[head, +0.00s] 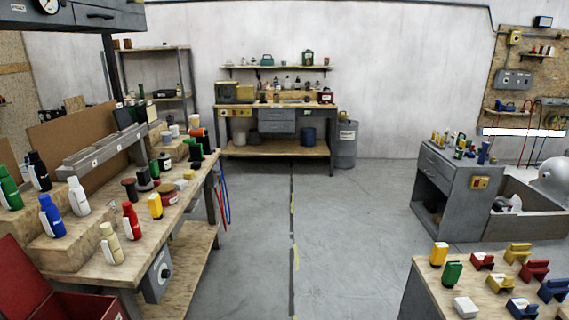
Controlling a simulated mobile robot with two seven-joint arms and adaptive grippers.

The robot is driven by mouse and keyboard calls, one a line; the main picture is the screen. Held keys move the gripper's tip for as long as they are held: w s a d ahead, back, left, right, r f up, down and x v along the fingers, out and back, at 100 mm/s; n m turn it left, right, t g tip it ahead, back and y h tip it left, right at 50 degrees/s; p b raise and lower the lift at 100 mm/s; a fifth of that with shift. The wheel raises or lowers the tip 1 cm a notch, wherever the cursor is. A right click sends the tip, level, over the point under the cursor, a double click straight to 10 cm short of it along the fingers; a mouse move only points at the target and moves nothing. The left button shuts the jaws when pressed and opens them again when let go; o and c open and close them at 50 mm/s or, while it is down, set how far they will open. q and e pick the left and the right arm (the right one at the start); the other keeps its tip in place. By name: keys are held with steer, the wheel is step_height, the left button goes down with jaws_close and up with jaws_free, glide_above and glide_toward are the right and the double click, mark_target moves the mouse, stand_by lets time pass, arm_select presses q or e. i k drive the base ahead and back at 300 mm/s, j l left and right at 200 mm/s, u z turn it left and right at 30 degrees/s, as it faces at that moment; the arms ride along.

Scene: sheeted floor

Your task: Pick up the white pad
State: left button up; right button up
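A small white block-like pad (466,306) lies on the wooden tabletop at the bottom right, near the table's left front part. It is the only white thing among the coloured pieces there.
The bottom-right table (426,287) also holds several yellow, red and blue pieces. A wooden workbench (120,262) with bottles stands at the left. A grey cabinet (455,200) stands at the right. The floor (340,235) between is clear.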

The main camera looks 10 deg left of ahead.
mark_target(181, 184)
steer(key=i+u, duration=0.2)
steer(key=i, duration=0.6)
steer(key=i+l+u, duration=0.2)
steer(key=i, duration=0.6)
steer(key=i+j, duration=0.05)
steer(key=j, duration=0.05)
